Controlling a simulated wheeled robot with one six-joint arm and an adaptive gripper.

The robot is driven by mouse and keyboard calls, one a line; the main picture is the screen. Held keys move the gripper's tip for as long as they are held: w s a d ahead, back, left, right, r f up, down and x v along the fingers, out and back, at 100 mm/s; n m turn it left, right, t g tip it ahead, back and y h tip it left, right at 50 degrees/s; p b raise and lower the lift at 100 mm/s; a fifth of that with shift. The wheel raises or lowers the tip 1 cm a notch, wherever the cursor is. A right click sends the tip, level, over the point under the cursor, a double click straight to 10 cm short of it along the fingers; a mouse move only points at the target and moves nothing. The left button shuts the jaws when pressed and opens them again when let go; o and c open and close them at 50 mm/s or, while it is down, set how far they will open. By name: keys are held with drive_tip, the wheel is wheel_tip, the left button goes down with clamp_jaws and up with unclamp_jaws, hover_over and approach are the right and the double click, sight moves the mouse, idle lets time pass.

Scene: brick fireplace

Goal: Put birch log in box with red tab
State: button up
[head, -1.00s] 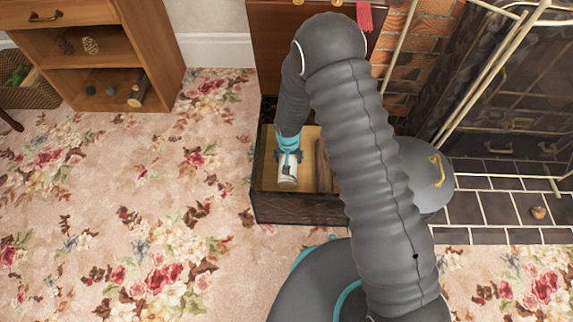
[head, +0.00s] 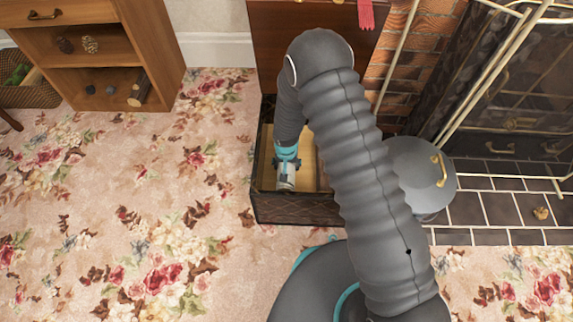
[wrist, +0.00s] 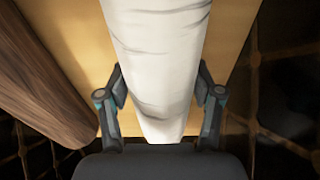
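The box with the red tab (head: 300,208) stands open on the carpet, below the middle of the head view. Its raised lid (head: 300,45) is at the back, with the red tab (head: 366,15) near its top right. My gripper (head: 286,170) reaches down inside the box at the left. It is shut on the white birch log (wrist: 157,55), with a finger against each side in the wrist view. The log's near end (head: 286,183) shows in the head view. I cannot tell whether the log touches the box's floor.
A brown log (wrist: 40,85) lies in the box to the left in the wrist view. A round grey lid (head: 420,175) is right of the box. A wooden shelf unit (head: 110,75) and basket (head: 28,92) stand at left. Carpet left of the box is clear.

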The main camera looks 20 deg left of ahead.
drive_tip(key=o, duration=0.4)
drive_tip(key=r, duration=0.4)
drive_tip(key=s+r+p, duration=0.1)
drive_tip(key=r, duration=0.7)
drive_tip(key=shift+s+d+r+p, duration=0.15)
drive_tip(key=shift+s+p, duration=0.05)
drive_tip(key=shift+p, duration=0.1)
